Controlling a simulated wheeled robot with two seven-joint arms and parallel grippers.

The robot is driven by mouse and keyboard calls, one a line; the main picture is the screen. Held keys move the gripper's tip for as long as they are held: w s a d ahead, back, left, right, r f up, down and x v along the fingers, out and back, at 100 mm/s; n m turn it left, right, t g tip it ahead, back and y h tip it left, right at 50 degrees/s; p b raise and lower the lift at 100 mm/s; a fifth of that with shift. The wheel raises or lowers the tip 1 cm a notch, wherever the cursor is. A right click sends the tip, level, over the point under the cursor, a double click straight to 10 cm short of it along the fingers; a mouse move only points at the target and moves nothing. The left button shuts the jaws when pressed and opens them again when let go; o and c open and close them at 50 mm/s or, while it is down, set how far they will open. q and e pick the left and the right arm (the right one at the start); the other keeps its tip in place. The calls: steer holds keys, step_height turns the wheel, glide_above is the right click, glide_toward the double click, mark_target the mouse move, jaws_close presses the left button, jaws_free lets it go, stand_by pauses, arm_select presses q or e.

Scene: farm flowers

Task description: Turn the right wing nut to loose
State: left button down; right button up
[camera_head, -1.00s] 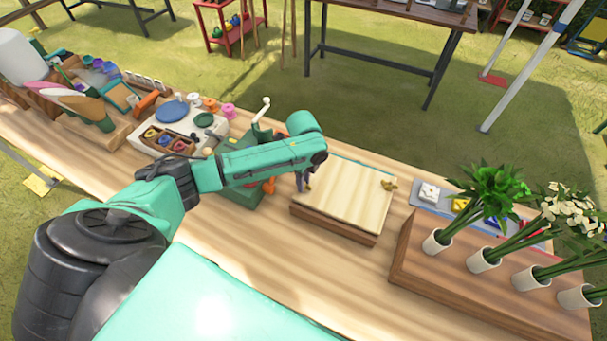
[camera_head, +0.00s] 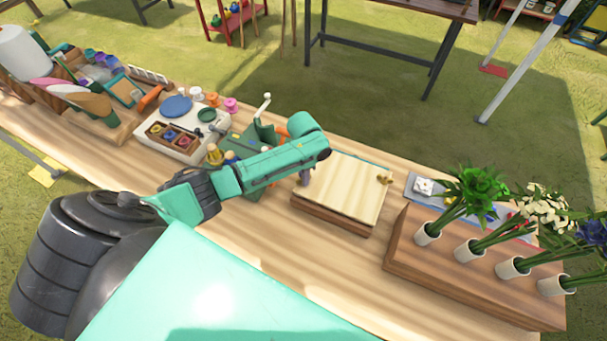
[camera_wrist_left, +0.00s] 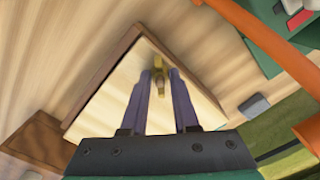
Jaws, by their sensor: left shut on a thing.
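A pale wooden board (camera_head: 345,192) lies on a darker wooden base on the table. A brass wing nut (camera_head: 385,179) sits free at its right edge in the head view. My left gripper (camera_head: 305,176) is at the board's left edge, with its purple fingers pointing down. In the left wrist view, the gripper (camera_wrist_left: 163,85) is shut on another brass wing nut (camera_wrist_left: 158,78) near the board's edge. The fingers hide part of that nut. My right gripper is not in view.
A green device (camera_head: 262,135) with a white-knobbed crank stands left of the board, close to my arm. A wooden block (camera_head: 440,265) with flowers in white cups stands at the right. The table front (camera_head: 300,250) is clear.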

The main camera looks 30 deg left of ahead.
arm_select(q)
steer(key=n, duration=0.7)
steer(key=shift+s+d, duration=0.1)
steer(key=n, duration=0.6)
steer(key=shift+n, duration=0.4)
steer(key=n, duration=1.2)
steer(key=shift+n, duration=0.3)
